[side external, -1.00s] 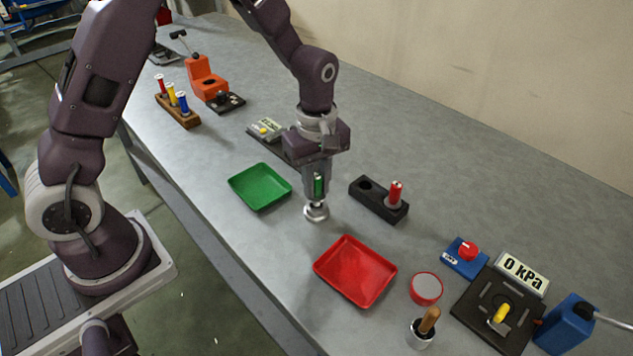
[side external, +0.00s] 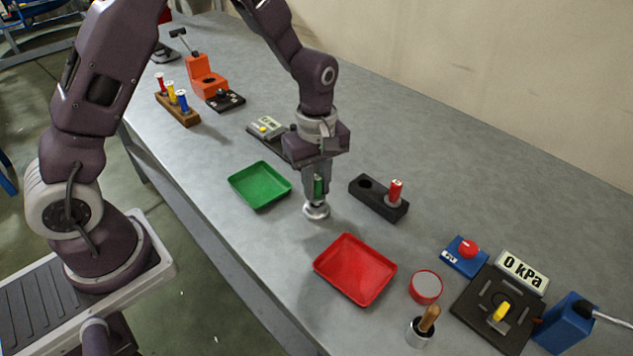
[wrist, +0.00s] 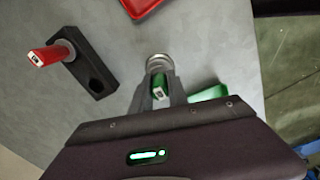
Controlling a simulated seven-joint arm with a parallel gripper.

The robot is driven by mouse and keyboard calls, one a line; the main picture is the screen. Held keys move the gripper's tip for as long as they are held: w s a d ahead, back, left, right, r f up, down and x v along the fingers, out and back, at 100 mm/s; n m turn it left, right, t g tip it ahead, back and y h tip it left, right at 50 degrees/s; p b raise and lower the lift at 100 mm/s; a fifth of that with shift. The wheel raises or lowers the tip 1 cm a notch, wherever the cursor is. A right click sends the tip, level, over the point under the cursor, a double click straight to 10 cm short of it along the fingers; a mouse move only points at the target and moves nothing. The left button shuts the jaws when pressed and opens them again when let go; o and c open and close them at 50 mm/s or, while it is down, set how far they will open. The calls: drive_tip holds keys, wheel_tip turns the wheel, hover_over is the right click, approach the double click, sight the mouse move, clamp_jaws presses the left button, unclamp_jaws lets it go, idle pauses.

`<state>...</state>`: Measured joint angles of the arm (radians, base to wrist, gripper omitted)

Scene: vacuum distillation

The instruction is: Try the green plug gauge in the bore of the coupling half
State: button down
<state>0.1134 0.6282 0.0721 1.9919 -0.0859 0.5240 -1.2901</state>
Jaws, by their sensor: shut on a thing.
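My gripper (side external: 318,192) is shut on the green plug gauge (side external: 319,184) and holds it upright by its green handle. The silver round coupling half (side external: 316,211) is on the table directly below the fingers. The wrist view shows the green gauge (wrist: 159,92) between the fingers, with the coupling half (wrist: 157,63) just past it. The lower end of the gauge and the bore are hidden, so I cannot tell whether the gauge is in the bore.
A black holder (side external: 368,199) with one empty hole carries a red gauge (side external: 396,191) to the right. A green tray (side external: 260,185) lies left and a red tray (side external: 355,269) in front; both are empty. A red-rimmed disc (side external: 425,287) and a wooden-handled brush (side external: 428,320) stand farther right.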

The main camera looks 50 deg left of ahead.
sight(316, 177)
drive_tip(key=shift+f, duration=0.65)
idle(0.5)
idle(1.0)
drive_tip(key=shift+r, duration=2.5)
